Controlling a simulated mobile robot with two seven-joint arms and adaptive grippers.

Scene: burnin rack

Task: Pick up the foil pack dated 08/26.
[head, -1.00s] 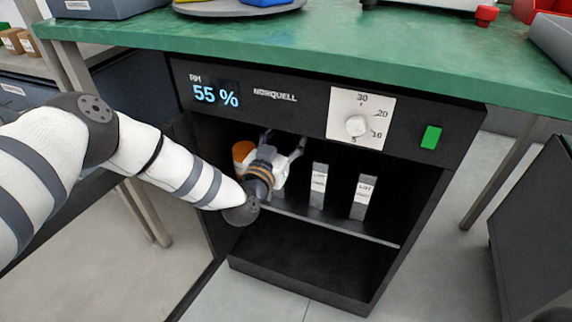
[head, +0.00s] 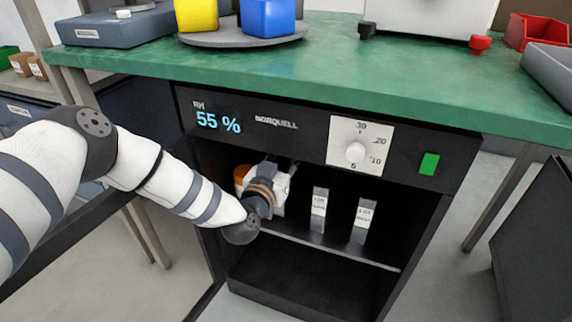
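A black dry cabinet (head: 425,215) marked NORQUELL stands open under the green bench. Two upright foil packs with white labels stand on its shelf, the left one (head: 319,209) and the right one (head: 362,221). Their dates are too small to read. My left gripper (head: 284,165) reaches into the cabinet's upper left, left of both packs and apart from them. Its fingers are dark and mostly hidden behind its own body, so I cannot tell their opening. An orange-topped object (head: 242,172) sits behind my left wrist. My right gripper is not in view.
The cabinet front has a 55 % display (head: 218,122), a dial (head: 356,153) and a green switch (head: 429,164). The shelf edge (head: 330,247) and bench (head: 300,60) bound the opening. A round tray (head: 215,40) holds yellow and blue items. A red bin (head: 530,30) is at right.

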